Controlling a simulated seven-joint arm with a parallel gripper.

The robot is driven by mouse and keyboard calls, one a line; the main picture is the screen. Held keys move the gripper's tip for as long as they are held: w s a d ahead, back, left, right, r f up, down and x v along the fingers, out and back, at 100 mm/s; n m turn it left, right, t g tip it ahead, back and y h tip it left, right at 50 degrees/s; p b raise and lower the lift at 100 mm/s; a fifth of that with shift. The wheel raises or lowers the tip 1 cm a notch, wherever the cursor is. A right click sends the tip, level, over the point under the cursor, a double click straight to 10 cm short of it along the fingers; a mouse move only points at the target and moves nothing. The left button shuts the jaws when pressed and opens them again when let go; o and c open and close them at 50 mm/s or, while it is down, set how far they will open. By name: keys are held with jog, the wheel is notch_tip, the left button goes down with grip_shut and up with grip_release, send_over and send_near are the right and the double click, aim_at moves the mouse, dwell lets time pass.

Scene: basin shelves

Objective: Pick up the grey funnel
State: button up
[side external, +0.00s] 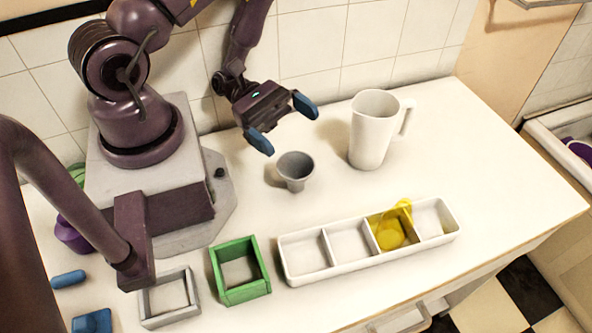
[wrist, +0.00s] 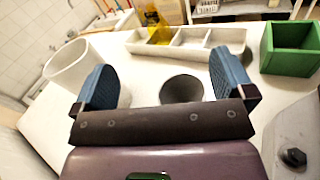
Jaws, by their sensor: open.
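The grey funnel (side external: 295,169) stands upright on the white counter, wide mouth up, in the side external view. In the wrist view the funnel (wrist: 181,88) shows between the two fingers, beyond the gripper's palm, with its lower part hidden. My gripper (side external: 283,124) is open and empty, with blue fingertips spread wide. It is above and behind the funnel, toward the tiled wall, and is not touching it. In the wrist view my gripper (wrist: 163,88) has one finger to each side of the funnel.
A white pitcher (side external: 371,131) stands close to the right of the funnel. A white divided tray (side external: 308,253) with a yellow item (side external: 391,234) lies in front. A green square box (side external: 240,290) and a grey square frame (side external: 150,312) stand front left. Counter around the funnel is clear.

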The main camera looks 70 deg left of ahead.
aim_at(283, 157)
jog(key=f, duration=0.2)
jog(key=f+n, duration=0.1)
jog(key=f, duration=0.2)
jog(key=s+f+n, duration=0.1)
jog(key=f, duration=0.1)
jog(key=shift+s+a+f, duration=0.1)
jog(key=shift+a+f, duration=0.05)
jog(key=shift+f, duration=0.2)
jog(key=shift+r+x, duration=0.1)
jog(key=shift+x, duration=0.5)
jog(key=shift+r+x, duration=0.15)
jog(key=shift+x, duration=0.45)
jog(key=shift+d, duration=0.25)
jog(key=shift+c, duration=0.5)
jog(key=c, duration=0.8)
